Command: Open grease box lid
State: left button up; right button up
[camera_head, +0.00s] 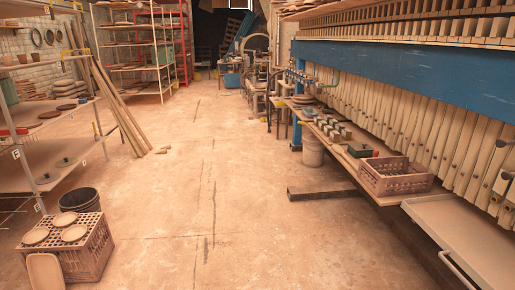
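I cannot tell for certain which thing is the grease box. A small dark green box (360,150) stands on the bench along the filter press on the right, just behind a brown crate. Something small and red shows at its right edge. It is too small to tell whether its lid is open or shut. Neither of my grippers shows in the head view.
The brown slatted crate (395,180) sits at the bench's near end, beside a pale tray (470,235). A beam (322,192) lies on the floor before the bench. Discs sit on a crate (88,252) at lower left. The middle floor (215,180) is clear.

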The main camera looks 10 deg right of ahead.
aim_at(358, 146)
jog(key=i+z, duration=0.1)
jog(key=i, duration=0.6)
jog(key=i+z, duration=0.1)
jog(key=i, duration=0.6)
jog(key=i+j+z, duration=0.1)
jog(key=i, duration=0.6)
jog(key=j, duration=0.1)
